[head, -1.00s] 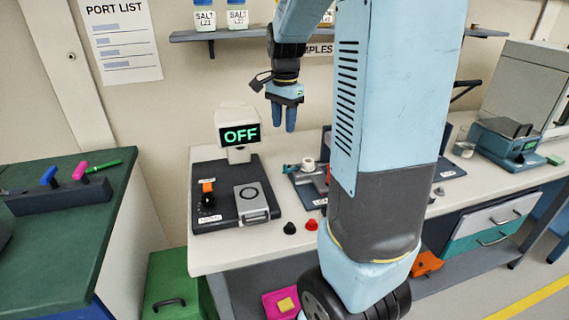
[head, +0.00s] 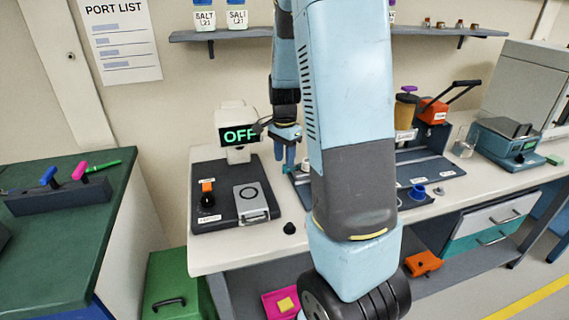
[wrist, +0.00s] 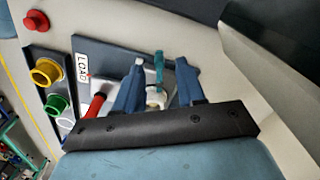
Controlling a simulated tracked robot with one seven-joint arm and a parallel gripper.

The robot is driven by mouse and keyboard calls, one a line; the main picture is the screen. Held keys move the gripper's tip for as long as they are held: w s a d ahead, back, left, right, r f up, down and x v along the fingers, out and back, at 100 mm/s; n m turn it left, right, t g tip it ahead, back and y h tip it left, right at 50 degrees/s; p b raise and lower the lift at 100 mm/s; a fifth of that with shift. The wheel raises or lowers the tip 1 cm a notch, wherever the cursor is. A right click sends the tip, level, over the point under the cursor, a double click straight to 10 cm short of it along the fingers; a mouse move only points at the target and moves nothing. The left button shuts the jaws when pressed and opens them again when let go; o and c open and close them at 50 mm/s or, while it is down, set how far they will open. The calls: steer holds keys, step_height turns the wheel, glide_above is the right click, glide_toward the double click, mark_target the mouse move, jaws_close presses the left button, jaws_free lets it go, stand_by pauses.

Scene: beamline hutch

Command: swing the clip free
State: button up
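The clip appears to be the teal lever (wrist: 159,68) at the LOAD station (wrist: 83,66), beside a small white cylinder (wrist: 155,97). In the wrist view it lies between my two fingers, apart from both as far as I can tell. My gripper (wrist: 158,84) is open, pointing down over the station. In the head view my gripper (head: 285,160) is low over the bench, and my arm hides most of the station and the clip. Whether the fingers reach down to the clip's height is unclear.
A black knob (head: 289,228) sits at the bench front. The wrist view shows a red knob (wrist: 36,20), yellow cup (wrist: 46,72) and green cup (wrist: 57,105).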

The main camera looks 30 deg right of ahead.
steer(key=shift+f, duration=1.35)
jaws_close()
